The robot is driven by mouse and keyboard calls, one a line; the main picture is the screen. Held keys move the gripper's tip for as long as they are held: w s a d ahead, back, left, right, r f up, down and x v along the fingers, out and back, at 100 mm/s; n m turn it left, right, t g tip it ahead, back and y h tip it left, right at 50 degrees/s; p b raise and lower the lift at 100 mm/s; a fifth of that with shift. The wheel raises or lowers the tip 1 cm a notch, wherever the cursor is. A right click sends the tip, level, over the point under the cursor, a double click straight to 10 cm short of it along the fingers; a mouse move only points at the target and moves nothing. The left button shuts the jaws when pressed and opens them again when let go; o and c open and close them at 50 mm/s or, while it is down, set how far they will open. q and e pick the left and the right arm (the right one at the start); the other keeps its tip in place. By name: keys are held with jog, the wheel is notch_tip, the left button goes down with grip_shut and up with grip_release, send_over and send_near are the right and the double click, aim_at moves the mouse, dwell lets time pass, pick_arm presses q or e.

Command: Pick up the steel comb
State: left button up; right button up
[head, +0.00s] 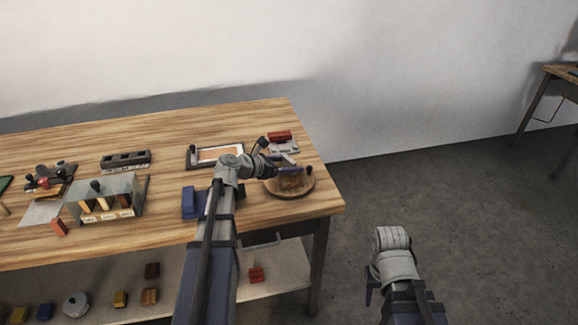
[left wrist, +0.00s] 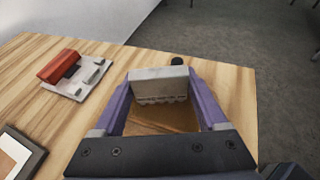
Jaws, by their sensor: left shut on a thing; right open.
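The steel comb (left wrist: 160,84) is a grey block with a row of short teeth along its lower edge. In the left wrist view it sits between the two purple fingers of my left gripper (left wrist: 161,92), which is shut on it. The teeth point down over a brown surface. In the head view my left gripper (head: 290,169) is over the round wooden tray (head: 301,193) at the table's right end; the comb is too small there to make out clearly. My right gripper (head: 369,291) is off the table at the lower right, open, its fingers partly hidden.
A red-handled tool on a pale plate (head: 285,148) lies just behind the tray. A framed panel (head: 207,161) and a blue block (head: 190,203) are to the left. A glass-fronted box (head: 103,202) stands further left. The table's right edge is close to the tray.

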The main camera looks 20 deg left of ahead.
aim_at(289, 159)
pick_arm(q)
jog(key=c, duration=0.8)
jog(key=shift+r, duration=0.1)
notch_tip(289, 159, up, 10)
jog(key=p, duration=1)
